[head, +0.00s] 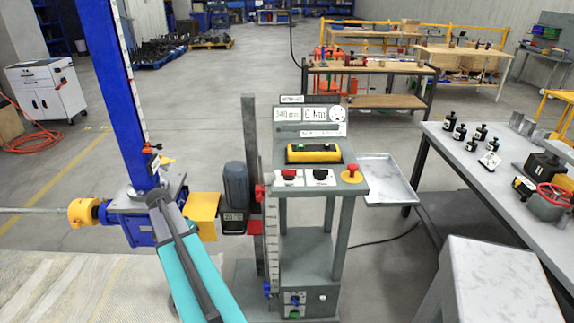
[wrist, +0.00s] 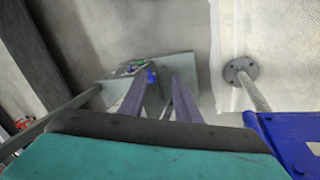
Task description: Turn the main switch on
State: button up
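The grey control stand (head: 320,185) stands at the centre of the head view. On its sloping top are a black knob on a red-and-white plate (head: 288,177), another black knob (head: 320,177) and a red knob on a yellow plate (head: 351,173). A lower box (head: 295,300) carries small blue and green controls. I cannot tell which of these is the main switch. My teal arm reaches up from the bottom, left of the stand. In the wrist view my gripper (wrist: 162,82) has its two fingers apart, with nothing seen held; small blue and green parts show beyond them.
A blue screw jack column (head: 118,90) with a yellow-ended shaft (head: 82,211) stands left of the stand. A grey motor (head: 236,184) is close beside the stand. A small tray (head: 388,182) and a workbench (head: 455,145) are on the right. Open floor lies behind.

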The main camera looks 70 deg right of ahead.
jog(key=s+d+r+m+p, duration=0.1)
jog(key=s+d+r+m, duration=0.25)
jog(key=d+r, duration=0.6)
jog(key=m+p, duration=0.4)
jog(key=m, duration=0.6)
send_near(289, 170)
jog(key=w+a+v, duration=0.1)
jog(key=v, duration=0.5)
jog(key=shift+s+d+f+g+h, duration=0.2)
jog(key=shift+f+g+h, duration=0.1)
jog(key=shift+f, duration=0.15)
jog(key=shift+p+x, duration=1.85)
jog(key=shift+x, duration=5)
jog(key=shift+c, duration=0.5)
